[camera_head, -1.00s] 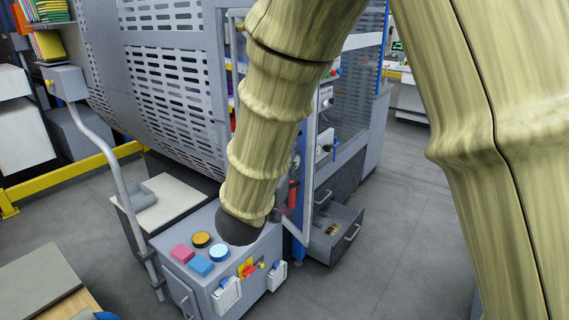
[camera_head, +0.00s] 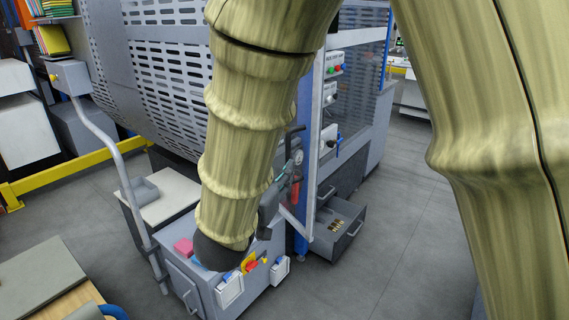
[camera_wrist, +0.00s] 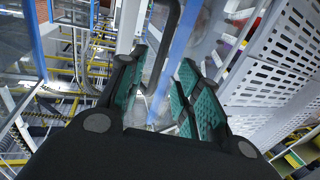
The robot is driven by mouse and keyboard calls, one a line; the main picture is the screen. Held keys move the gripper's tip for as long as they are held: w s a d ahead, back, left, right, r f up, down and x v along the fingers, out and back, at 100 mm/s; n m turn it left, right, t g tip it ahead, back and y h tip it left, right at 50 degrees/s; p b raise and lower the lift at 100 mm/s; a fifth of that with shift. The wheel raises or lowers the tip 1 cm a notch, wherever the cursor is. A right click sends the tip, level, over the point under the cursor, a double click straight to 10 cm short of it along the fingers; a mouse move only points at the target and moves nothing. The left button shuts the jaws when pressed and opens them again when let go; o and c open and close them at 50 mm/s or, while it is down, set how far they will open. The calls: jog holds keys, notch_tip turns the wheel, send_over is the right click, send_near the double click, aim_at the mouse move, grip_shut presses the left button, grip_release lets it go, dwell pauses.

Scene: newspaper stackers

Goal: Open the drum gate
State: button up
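The drum gate (camera_head: 316,125) is a tall light-framed panel beside the perforated drum (camera_head: 168,75). My arm hides part of it in the head view. In the wrist view a dark bar (camera_wrist: 170,35), which looks like the gate's handle, runs down between my gripper's two green-padded fingers. My gripper (camera_wrist: 166,88) is open there, with a finger on either side of the bar. I cannot tell whether either finger touches it. In the head view my gripper (camera_head: 290,158) is partly hidden by my arm, close to the gate's left side.
A grey control box (camera_head: 190,280) with buttons and a red-yellow switch stands below my arm. An open drawer (camera_head: 338,228) juts out at the right. A yellow rail (camera_head: 75,170) runs at the left. The floor (camera_head: 400,220) is clear to the right.

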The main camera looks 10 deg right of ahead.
jog(key=shift+v, duration=2.4)
jog(key=s+d+f+n+g+y, duration=0.1)
jog(key=d+f+n+g+y, duration=0.2)
jog(key=f, duration=1.4)
jog(key=s+d+f+n+g+y, duration=0.1)
jog(key=d+f+g+y, duration=0.3)
jog(key=f, duration=1.3)
jog(key=s+d+f+g+y, duration=0.1)
jog(key=s+d+f+g, duration=0.3)
jog(key=s+f, duration=0.7)
jog(key=s+d+f+n+g+y, duration=0.1)
jog(key=s+d+f+g, duration=0.3)
jog(key=s+d+f, duration=0.3)
jog(key=s+f, duration=0.4)
jog(key=s, duration=0.6)
jog(key=shift+s+g, duration=0.25)
jog(key=shift+g, duration=0.15)
